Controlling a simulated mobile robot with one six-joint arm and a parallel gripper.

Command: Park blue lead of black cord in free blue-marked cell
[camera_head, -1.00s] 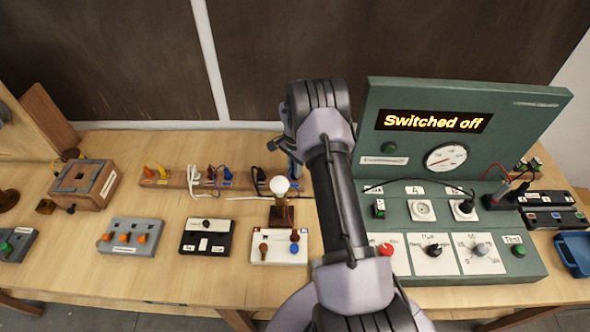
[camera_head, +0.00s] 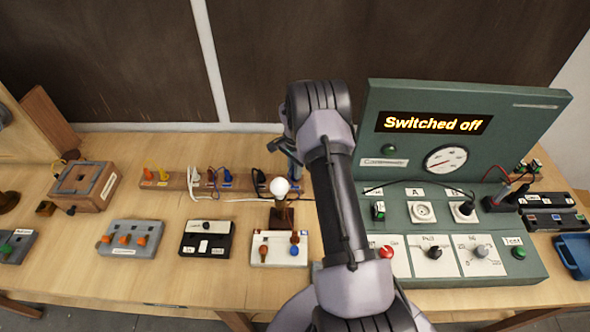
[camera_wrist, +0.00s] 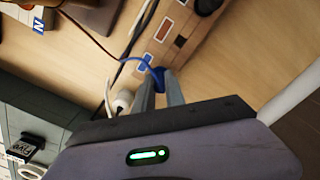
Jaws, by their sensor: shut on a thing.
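My gripper (camera_wrist: 160,88) is shut on a blue lead (camera_wrist: 157,73), which shows as a blue piece between the fingertips with a thin blue wire curving up and left. In the head view my gripper (camera_head: 284,150) hangs at the right end of the wooden lead strip (camera_head: 172,183), and its fingertips are hard to make out. In the wrist view the strip (camera_wrist: 158,45) shows a blue mark (camera_wrist: 146,62) close beside the held lead, an orange-brown mark and a dark opening. A black cord (camera_wrist: 90,35) runs along the strip. Whether the lead touches the strip is unclear.
A bulb on a stand (camera_head: 280,188) is just in front of the strip's right end. The green test panel (camera_head: 440,215) reads "Switched off" and stands to the right of my arm. Several other leads and plugs occupy the strip.

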